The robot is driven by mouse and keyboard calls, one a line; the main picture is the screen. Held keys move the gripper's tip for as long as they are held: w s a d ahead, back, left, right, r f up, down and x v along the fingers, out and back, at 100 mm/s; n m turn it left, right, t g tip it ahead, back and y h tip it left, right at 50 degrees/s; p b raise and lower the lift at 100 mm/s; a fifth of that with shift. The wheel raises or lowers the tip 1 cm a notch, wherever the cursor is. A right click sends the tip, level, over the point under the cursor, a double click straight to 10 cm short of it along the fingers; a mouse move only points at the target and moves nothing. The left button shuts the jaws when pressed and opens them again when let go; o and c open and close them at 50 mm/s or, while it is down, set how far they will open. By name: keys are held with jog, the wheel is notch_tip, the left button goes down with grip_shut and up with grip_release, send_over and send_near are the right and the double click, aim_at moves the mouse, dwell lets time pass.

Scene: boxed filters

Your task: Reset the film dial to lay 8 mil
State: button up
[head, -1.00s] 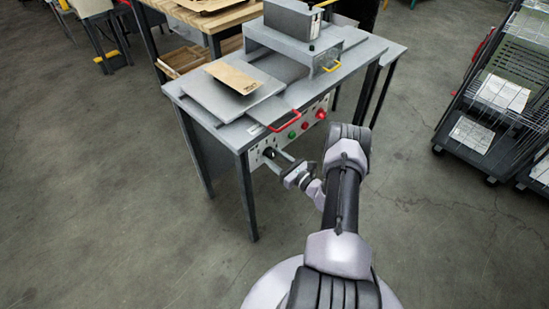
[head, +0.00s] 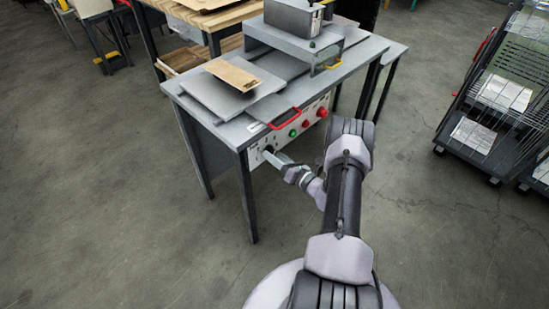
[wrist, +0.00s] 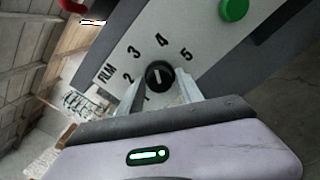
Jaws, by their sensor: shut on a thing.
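The film dial (wrist: 158,75) is a round black knob with a short white mark, on a pale panel beside the word FILM and the numerals 1 to 5. The white mark lies roughly upright in the wrist view, in line with the 4; which of its ends is the pointer I cannot tell. My gripper (wrist: 159,84) is shut on the knob, one metal finger at each side. In the head view my gripper (head: 275,157) meets the panel (head: 256,155) at the left of the machine's front, and the knob is mostly hidden.
Green (head: 293,133) and red (head: 306,125) buttons sit on the panel right of the dial. A red handle (head: 284,120) juts out above it. The grey bench top (head: 230,128) overhangs the panel. The floor in front is clear; a wire cart (head: 480,125) stands far right.

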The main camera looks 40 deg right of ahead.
jog(key=shift+f+m, duration=0.1)
jog(key=shift+m, duration=1.3)
jog(key=shift+a, duration=0.1)
jog(key=o, duration=1.2)
jog(key=s+p, duration=0.1)
jog(key=s, duration=0.4)
jog(key=s+d+p, duration=0.1)
jog(key=s, duration=0.5)
jog(key=s+p, duration=0.1)
jog(key=s, duration=0.5)
jog(key=shift+s+d+p, duration=0.2)
jog(key=shift+p, duration=0.2)
